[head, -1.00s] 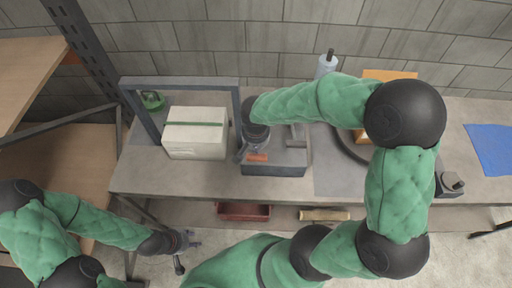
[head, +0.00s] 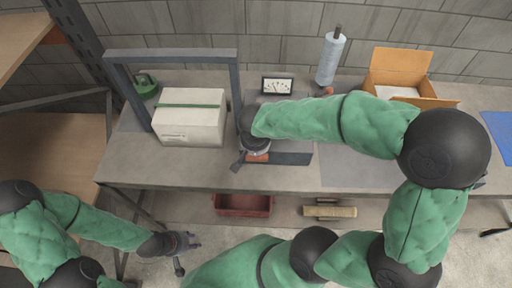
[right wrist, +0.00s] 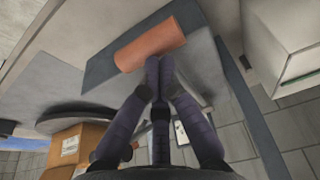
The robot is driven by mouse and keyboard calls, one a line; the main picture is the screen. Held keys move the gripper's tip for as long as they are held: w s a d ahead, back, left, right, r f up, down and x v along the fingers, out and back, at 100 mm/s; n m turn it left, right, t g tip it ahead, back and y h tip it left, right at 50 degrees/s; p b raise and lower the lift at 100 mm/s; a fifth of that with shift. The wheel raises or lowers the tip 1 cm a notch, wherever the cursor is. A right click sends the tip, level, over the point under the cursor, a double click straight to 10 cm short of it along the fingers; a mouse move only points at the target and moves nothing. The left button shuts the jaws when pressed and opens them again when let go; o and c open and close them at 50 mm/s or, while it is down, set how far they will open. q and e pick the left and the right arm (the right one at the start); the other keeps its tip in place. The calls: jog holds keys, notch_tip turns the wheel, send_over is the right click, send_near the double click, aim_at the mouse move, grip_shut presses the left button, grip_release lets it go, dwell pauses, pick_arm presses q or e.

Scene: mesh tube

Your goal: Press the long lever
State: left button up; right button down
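The long lever shows by its orange-red cylindrical grip (head: 257,157), which also fills the upper middle of the right wrist view (right wrist: 150,43). The rest of the lever is largely hidden or hard to tell from the dark grey plate (head: 292,159) beside it. My right gripper (right wrist: 158,62) has its fingers drawn together, with the tips at the side of the grip, touching or nearly touching it; nothing shows between them. In the head view my right forearm and wrist cover part of this spot. My left gripper (head: 192,241) is empty and apparently open, low at the left, clear of the bench.
A grey frame (head: 170,55) stands around a white box with a green stripe (head: 190,118). A dial gauge (head: 277,85), a blue-white roll (head: 330,60) and an open carton (head: 402,65) stand at the back. A red bin (head: 243,205) is below the bench (head: 170,172).

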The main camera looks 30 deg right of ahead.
jog(key=shift+s+a+f, duration=0.1)
jog(key=shift+s+f, duration=0.1)
jog(key=shift+f, duration=0.25)
jog(key=shift+s+f+b, duration=0.15)
jog(key=shift+f+b, duration=0.05)
jog(key=shift+b, duration=0.1)
jog(key=r, duration=0.1)
jog(key=w+r+p, duration=0.1)
jog(key=r, duration=0.1)
jog(key=r+p, duration=0.1)
jog(key=shift+w+d+r, duration=0.2)
jog(key=shift+w+d, duration=0.1)
jog(key=shift+d, duration=0.05)
jog(key=s+a+p+v, duration=0.1)
jog(key=p+v, duration=0.2)
jog(key=v, duration=0.7)
jog(key=shift+s+f, duration=0.15)
jog(key=shift+s, duration=0.2)
